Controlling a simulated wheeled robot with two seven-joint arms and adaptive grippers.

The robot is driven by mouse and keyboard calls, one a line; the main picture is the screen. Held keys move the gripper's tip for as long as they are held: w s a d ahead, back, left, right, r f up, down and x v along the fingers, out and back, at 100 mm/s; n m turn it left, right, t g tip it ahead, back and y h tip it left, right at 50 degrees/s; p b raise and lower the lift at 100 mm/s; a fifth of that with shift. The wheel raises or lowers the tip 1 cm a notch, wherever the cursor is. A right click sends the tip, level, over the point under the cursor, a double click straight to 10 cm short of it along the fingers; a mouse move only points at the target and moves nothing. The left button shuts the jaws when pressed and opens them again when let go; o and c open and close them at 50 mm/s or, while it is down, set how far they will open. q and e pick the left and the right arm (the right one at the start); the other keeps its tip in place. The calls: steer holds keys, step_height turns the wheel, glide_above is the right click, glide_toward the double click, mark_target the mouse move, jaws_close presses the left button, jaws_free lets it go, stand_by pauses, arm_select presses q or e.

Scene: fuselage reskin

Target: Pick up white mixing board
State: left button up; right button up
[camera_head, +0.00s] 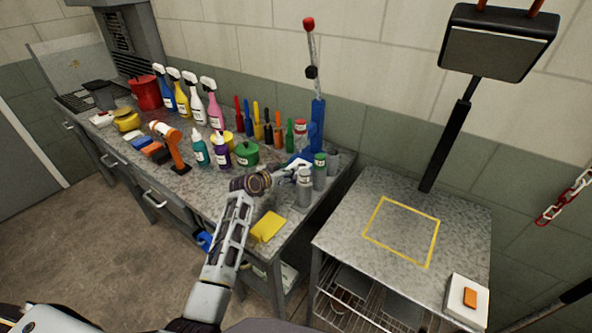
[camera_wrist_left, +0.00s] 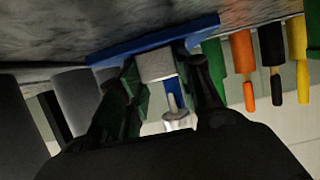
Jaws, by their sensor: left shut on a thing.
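A white square board (camera_head: 468,315) lies at the front right corner of the grey side table, with a small orange block (camera_head: 470,297) on it. It may be the mixing board. My left gripper (camera_head: 303,172) is over the right end of the long workbench, beside the blue lever tool, far from this board. In the left wrist view the gripper (camera_wrist_left: 157,75) is shut on a pale grey block (camera_wrist_left: 156,65) close to the tool's blue base plate (camera_wrist_left: 110,55). I cannot tell whether the block belongs to the tool. My right gripper is not in view.
The blue lever tool (camera_head: 317,125) stands upright at the bench's right end. Grey and green cans (camera_head: 304,188) stand close to my left gripper. A yellow sponge (camera_head: 267,227) lies at the front edge. The side table (camera_head: 345,225) is mostly clear around a yellow outlined square.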

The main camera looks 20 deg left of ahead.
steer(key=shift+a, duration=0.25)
arm_select(q)
steer(key=shift+r, duration=0.1)
steer(key=shift+r, duration=1.5)
steer(key=shift+s+r, duration=0.1)
steer(key=shift+r, duration=0.05)
steer(key=shift+s+a, duration=0.15)
steer(key=shift+s, duration=0.15)
steer(key=s+a, duration=0.1)
steer(key=s, duration=0.3)
steer(key=s+a+b, duration=0.1)
steer(key=s+a, duration=0.1)
steer(key=s, duration=0.3)
steer(key=s+a+b, duration=0.1)
steer(key=s+a, duration=0.1)
steer(key=s, duration=0.3)
steer(key=shift+s+a, duration=0.2)
steer(key=shift+s, duration=0.35)
steer(key=shift+s+a, duration=0.2)
steer(key=shift+s, duration=0.3)
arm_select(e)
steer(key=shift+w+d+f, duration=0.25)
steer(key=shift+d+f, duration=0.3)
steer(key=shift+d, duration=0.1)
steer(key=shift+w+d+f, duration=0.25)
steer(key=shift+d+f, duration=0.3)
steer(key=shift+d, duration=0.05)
arm_select(q)
steer(key=shift+r, duration=0.15)
